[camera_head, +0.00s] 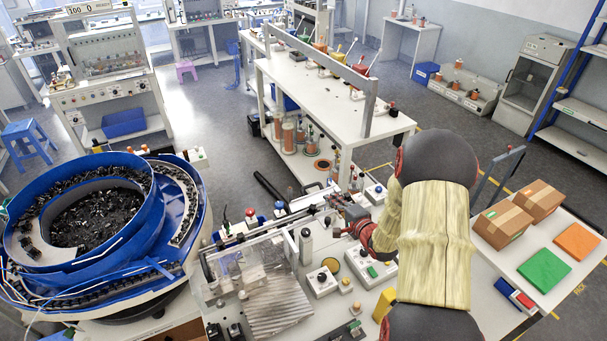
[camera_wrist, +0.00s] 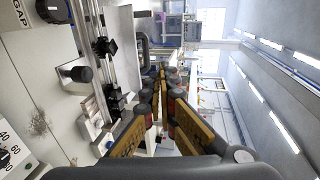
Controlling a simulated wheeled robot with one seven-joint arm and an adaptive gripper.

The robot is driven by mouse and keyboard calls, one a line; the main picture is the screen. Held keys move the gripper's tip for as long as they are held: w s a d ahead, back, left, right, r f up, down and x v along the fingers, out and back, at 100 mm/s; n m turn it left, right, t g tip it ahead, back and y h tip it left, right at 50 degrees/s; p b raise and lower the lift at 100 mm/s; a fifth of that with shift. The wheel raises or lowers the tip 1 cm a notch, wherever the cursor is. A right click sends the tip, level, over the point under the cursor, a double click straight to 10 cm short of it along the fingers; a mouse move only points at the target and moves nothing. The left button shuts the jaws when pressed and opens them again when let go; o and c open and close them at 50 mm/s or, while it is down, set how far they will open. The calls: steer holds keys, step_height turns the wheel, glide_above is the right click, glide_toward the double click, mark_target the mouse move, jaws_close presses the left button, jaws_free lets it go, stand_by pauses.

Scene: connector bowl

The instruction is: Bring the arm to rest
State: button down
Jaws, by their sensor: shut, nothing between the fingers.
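My arm reaches in from the lower right of the head view, its forearm in a pale yellow cover. My gripper (camera_head: 334,200) is over the worktable, beside the rail mechanism. In the wrist view my gripper (camera_wrist: 161,72) points away from the camera, its dark and yellow fingers coming together at the tips. It is shut with nothing held. The head view does not show clearly whether the fingertips touch anything.
A blue bowl feeder (camera_head: 150,220) full of dark connectors stands at the left. A clear-covered fixture (camera_head: 255,270) and control boxes (camera_head: 320,281) crowd the table under my arm. Cardboard boxes (camera_head: 503,225), a green mat (camera_head: 544,270) and an orange mat (camera_head: 577,241) lie at the right.

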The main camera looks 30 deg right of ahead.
steer(key=s+d+f+n+g+h, duration=0.15)
steer(key=s+f+n+g, duration=0.35)
steer(key=f, duration=0.5)
steer(key=s+d+f+n+g+b, duration=0.1)
steer(key=s+n+g, duration=0.1)
steer(key=s+g, duration=0.5)
steer(key=s+a+r+n+b, duration=0.4)
steer(key=s+a+r, duration=0.1)
steer(key=a, duration=0.5)
steer(key=s+a+r+n+t+y+b, duration=0.1)
steer(key=s+a+r+n+b, duration=0.2)
steer(key=s+a+r, duration=0.3)
steer(key=s+a+r+n+t+y+b, duration=0.1)
steer(key=s+a+r+n+b, duration=0.3)
steer(key=a, duration=1)
step_height(320, 180, up, 4)
steer(key=shift+s+r+n+b, duration=0.1)
steer(key=shift+s+n+b, duration=0.2)
steer(key=shift+s+b, duration=0.75)
steer(key=shift+s, duration=0.15)
